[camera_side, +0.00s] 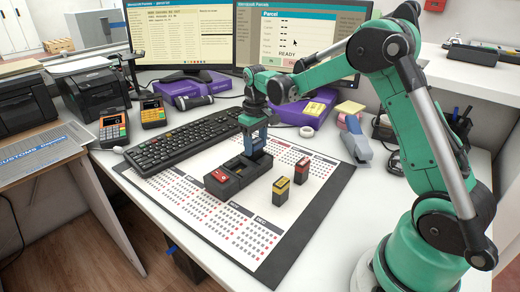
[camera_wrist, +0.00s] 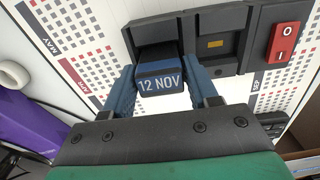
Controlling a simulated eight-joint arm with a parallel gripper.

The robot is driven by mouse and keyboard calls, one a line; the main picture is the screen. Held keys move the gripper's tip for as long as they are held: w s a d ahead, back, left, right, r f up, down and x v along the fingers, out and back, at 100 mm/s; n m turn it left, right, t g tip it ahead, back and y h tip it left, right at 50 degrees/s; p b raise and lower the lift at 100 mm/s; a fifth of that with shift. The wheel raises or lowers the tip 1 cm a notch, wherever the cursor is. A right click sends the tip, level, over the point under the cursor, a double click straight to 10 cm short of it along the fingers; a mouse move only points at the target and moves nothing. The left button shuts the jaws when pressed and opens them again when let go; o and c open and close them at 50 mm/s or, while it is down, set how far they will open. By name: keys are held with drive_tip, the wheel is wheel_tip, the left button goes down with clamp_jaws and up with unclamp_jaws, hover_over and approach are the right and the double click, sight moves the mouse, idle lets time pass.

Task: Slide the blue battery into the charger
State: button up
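The black charger (camera_side: 228,183) with a red switch lies on the desk calendar. It also shows in the wrist view (camera_wrist: 225,38), its switch at the right. My gripper (camera_side: 253,143) points down at the charger's far end, its two blue fingers one on each side of the blue battery (camera_wrist: 161,80). In the wrist view my gripper (camera_wrist: 161,88) is shut on the battery, whose blue end reads "12 NOV". The battery is at the charger's left bay; how deep it sits I cannot tell. In the side view the fingers mostly hide it.
A yellow-topped battery (camera_side: 280,190) and a red-topped battery (camera_side: 301,170) stand upright on the calendar (camera_side: 190,207), right of the charger. A keyboard (camera_side: 185,143) lies behind left. A stapler (camera_side: 355,140) and purple boxes stand behind right. The calendar's front is clear.

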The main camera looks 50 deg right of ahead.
drive_tip(key=o, duration=0.4)
drive_tip(key=shift+c, duration=0.2)
drive_tip(key=shift+r, duration=0.1)
drive_tip(key=shift+r, duration=2.7)
drive_tip(key=shift+r, duration=0.1)
drive_tip(key=s+a+r+t, duration=0.2)
drive_tip(key=s+a+t, duration=0.5)
drive_tip(key=s+a, duration=0.4)
drive_tip(key=shift+s+a+r, duration=0.2)
drive_tip(key=shift+s, duration=0.85)
